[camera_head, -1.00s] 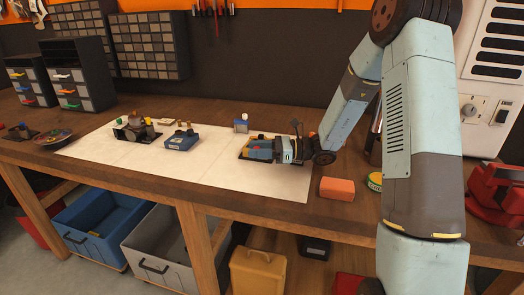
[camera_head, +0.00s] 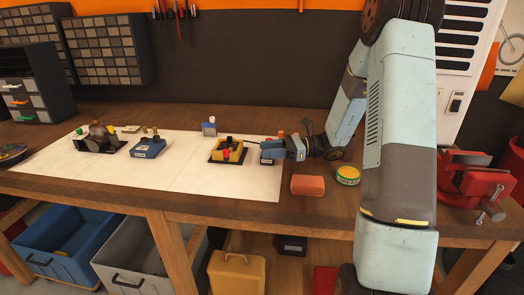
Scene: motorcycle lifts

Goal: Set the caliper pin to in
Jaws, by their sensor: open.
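A yellow block with a red part and black parts (camera_head: 228,152) sits on a dark base on the white sheet. It may be the caliper with its pin, but I cannot tell for sure. The position of any pin is too small to read. My gripper (camera_head: 266,152) is open, just right of this block and pointing left towards it. I see no object held in it. A thin dark rod shows between the block and my gripper; I cannot tell what it belongs to.
On the white sheet (camera_head: 190,178) stand a blue box (camera_head: 148,149), a dark fixture with coloured knobs (camera_head: 98,140) and a small blue-grey container (camera_head: 209,128).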

